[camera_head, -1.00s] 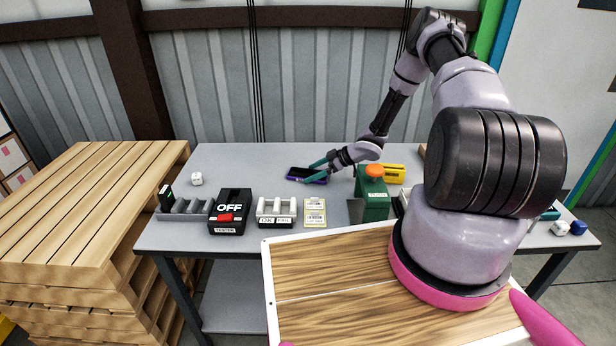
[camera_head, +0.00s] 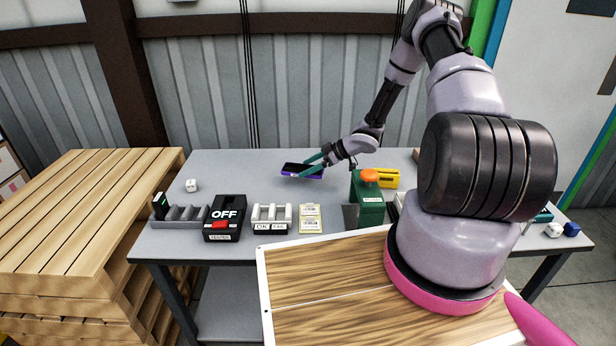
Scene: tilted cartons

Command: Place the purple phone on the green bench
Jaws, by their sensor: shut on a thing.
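The purple phone (camera_head: 294,172) has a dark face and a purple edge. It is above the rear middle of the grey table, seemingly lifted a little and roughly level. My gripper (camera_head: 312,165) has teal fingers and is shut on the phone's right part. The fingers hide some of the phone. No separate green bench shows plainly. A green block (camera_head: 370,210) with an orange knob stands on the table, to the right of and nearer than the phone. I cannot tell whether it is the bench meant.
The grey table (camera_head: 240,172) has free room around the phone. Along its front are a grey slotted rack (camera_head: 187,222), a black OFF box (camera_head: 225,228), a white OK/FAIL holder (camera_head: 272,228) and a yellow label card (camera_head: 311,219). A yellow item (camera_head: 386,180) lies behind the green block.

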